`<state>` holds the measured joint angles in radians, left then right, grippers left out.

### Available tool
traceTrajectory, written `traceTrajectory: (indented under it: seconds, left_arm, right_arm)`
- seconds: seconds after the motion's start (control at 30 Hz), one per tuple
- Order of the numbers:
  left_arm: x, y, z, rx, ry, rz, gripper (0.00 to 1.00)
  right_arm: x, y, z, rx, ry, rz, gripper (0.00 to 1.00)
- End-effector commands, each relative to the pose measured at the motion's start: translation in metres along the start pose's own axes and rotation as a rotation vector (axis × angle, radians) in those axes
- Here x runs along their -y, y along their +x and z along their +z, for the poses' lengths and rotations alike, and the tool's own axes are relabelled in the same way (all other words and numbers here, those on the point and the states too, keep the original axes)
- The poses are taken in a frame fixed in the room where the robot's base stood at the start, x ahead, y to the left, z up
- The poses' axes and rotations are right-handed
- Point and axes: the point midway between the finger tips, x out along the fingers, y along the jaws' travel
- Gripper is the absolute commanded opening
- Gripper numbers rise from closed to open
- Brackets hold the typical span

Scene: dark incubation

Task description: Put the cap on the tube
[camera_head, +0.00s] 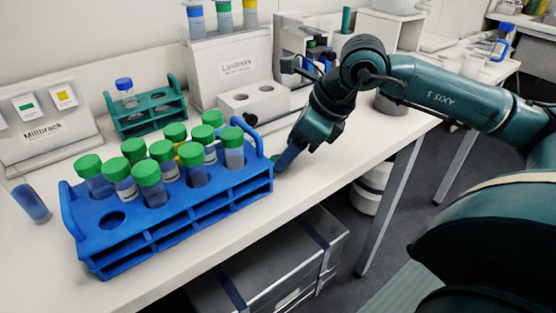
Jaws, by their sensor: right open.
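My right gripper (285,158) reaches down to the bench just right of the blue rack. A clear tube with blue liquid (32,202) and no visible cap stands tilted in the picture at the far left, left of the rack. My left gripper is not in view.
The blue rack (190,222) holds several green-capped tubes and has an empty hole at front left. A teal rack (150,122) with a blue-capped tube stands behind it. A white labelled device (235,70) stands at the back. The bench's front edge is close to the blue rack.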

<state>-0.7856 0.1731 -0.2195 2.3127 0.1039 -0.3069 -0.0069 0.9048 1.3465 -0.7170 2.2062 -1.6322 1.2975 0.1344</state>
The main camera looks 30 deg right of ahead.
Motion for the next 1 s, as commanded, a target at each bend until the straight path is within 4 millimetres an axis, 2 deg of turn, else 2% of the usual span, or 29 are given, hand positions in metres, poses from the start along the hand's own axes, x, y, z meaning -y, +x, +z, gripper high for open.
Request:
traceTrajectory:
  seconds: [0.1,0.2,0.57,1.0]
  left_arm:
    - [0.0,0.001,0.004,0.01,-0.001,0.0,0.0]
    - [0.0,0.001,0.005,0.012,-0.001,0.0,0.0]
    - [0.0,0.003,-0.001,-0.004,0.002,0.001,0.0]
    - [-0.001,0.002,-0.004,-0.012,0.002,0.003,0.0]
  right_arm:
    - [0.0,0.017,0.0,0.0,0.0,0.003,0.57]
    - [0.0,0.024,0.0,0.001,-0.001,0.001,0.57]
    - [0.0,0.025,0.0,0.001,-0.001,0.0,0.56]
    - [0.0,0.024,0.0,0.001,-0.001,0.0,0.2]
